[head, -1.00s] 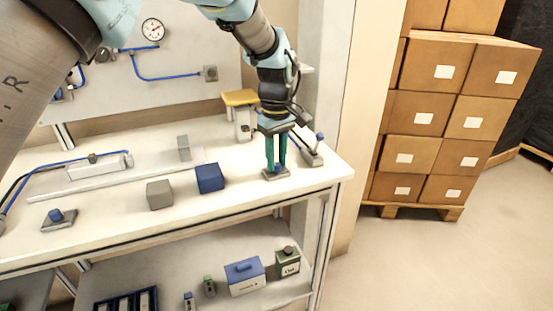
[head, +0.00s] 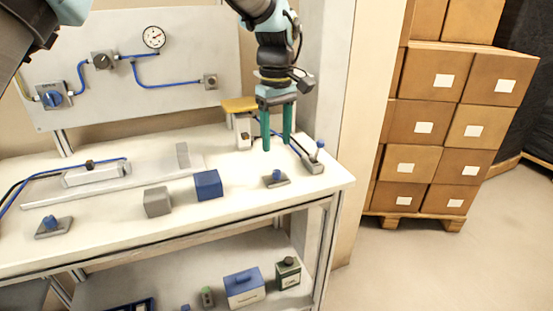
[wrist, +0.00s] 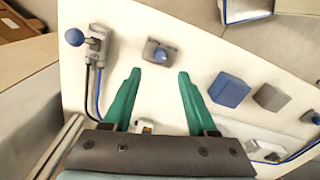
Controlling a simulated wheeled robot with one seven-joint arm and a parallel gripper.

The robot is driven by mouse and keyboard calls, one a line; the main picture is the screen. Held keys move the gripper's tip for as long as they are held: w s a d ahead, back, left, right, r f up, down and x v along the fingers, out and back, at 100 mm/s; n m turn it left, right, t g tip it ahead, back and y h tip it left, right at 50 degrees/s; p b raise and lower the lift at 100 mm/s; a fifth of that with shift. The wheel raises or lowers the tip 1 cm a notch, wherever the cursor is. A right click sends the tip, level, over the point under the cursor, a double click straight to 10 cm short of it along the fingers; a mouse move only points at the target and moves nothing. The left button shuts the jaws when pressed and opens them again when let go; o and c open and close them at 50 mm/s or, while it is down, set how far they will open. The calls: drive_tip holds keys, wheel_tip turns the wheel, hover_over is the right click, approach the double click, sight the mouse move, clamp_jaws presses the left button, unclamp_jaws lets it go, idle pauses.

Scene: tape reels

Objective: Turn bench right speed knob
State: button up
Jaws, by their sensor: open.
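The bench right speed knob (head: 276,175) is a small blue knob on a grey base plate near the right end of the white bench. It also shows in the wrist view (wrist: 160,55), beyond the fingertips and between their lines. My gripper (head: 277,148) has green fingers spread apart and pointing down. It is above the bench, apart from the knob and empty. In the wrist view the open fingers (wrist: 159,72) have nothing between them. A similar blue knob (head: 50,222) on a grey plate sits at the bench's left.
A lever with a blue ball (head: 320,144) stands right of the knob. A blue block (head: 208,185) and a grey block (head: 157,202) lie to its left. A yellow-topped device (head: 240,104) stands behind. A panel with a gauge (head: 153,37) rises at the back.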

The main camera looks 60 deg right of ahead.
drive_tip(key=shift+r, duration=1.45)
